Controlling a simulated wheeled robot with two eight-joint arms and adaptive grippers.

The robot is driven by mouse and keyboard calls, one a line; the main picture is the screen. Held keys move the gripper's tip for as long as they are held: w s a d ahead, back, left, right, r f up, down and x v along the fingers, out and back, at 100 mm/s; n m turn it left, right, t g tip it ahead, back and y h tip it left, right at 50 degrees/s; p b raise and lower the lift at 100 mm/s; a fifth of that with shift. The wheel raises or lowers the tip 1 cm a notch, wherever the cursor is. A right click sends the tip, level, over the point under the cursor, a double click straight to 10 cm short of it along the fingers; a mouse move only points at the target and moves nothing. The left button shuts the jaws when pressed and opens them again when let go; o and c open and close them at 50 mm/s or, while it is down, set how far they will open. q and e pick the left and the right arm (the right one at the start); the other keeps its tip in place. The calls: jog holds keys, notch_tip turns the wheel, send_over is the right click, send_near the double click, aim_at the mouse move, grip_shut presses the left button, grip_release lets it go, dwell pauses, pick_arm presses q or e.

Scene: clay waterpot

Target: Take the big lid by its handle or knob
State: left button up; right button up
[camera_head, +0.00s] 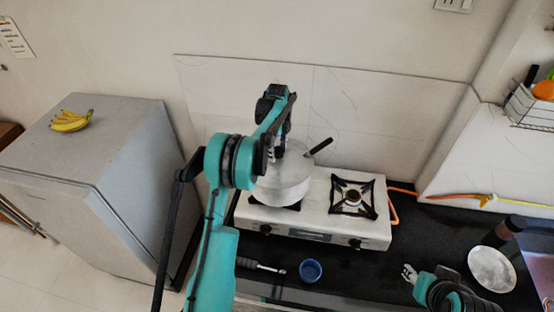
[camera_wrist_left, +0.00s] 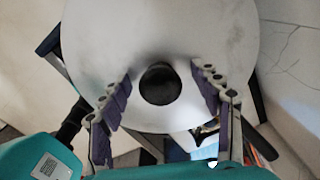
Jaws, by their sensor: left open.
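The big lid is a pale grey metal disc that covers the pot (camera_head: 284,192) on the left burner; its surface (camera_wrist_left: 160,30) fills much of the left wrist view. Its round black knob (camera_wrist_left: 160,84) stands at the lid's middle. My left gripper (camera_wrist_left: 162,74) is open, with one finger on each side of the knob and a visible gap on both sides. In the head view my left arm and gripper (camera_head: 281,150) hide the knob and part of the lid (camera_head: 300,163). My right gripper (camera_head: 410,273) is low on the right, partly seen, away from the lid.
The white stove (camera_head: 312,222) has a bare right burner (camera_head: 352,196). A black handle (camera_head: 321,146) sticks out behind the pot. On the dark counter are a blue cup (camera_head: 311,271), a dark-handled tool (camera_head: 258,265) and a pale plate (camera_head: 491,269). A fridge (camera_head: 120,150) stands left.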

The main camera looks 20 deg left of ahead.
pick_arm(q)
grip_shut()
jog(key=shift+r, duration=0.1)
